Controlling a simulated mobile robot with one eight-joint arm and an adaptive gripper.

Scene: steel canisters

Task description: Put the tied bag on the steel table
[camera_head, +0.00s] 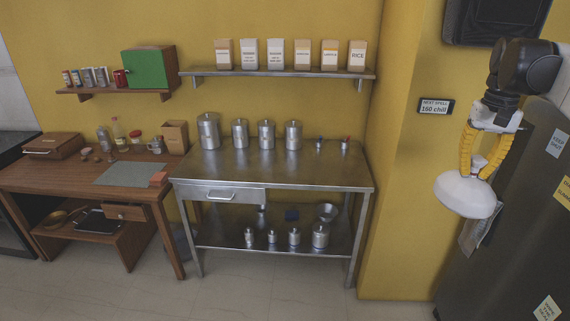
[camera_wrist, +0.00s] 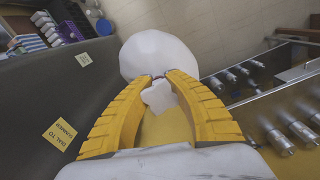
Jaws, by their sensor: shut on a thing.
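My gripper (camera_head: 484,158), with yellow fingers, is shut on the white tied bag (camera_head: 466,196) at the right of the head view. The bag hangs in the air in front of the dark grey fridge, well to the right of the steel table (camera_head: 270,176). In the wrist view my gripper (camera_wrist: 160,78) pinches the neck of the bag (camera_wrist: 158,52), whose round body shows beyond the fingertips. The steel table has a bare front half; several steel canisters (camera_head: 208,131) stand along its back. Its edge and lower shelf show at the right of the wrist view.
Two small shakers (camera_head: 344,146) stand at the table's back right. A wall shelf (camera_head: 280,74) with several paper bags hangs above. A yellow wall corner (camera_head: 380,200) stands between the table and the bag. A wooden table (camera_head: 80,180) adjoins at left. The fridge (camera_head: 530,200) is close behind the bag.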

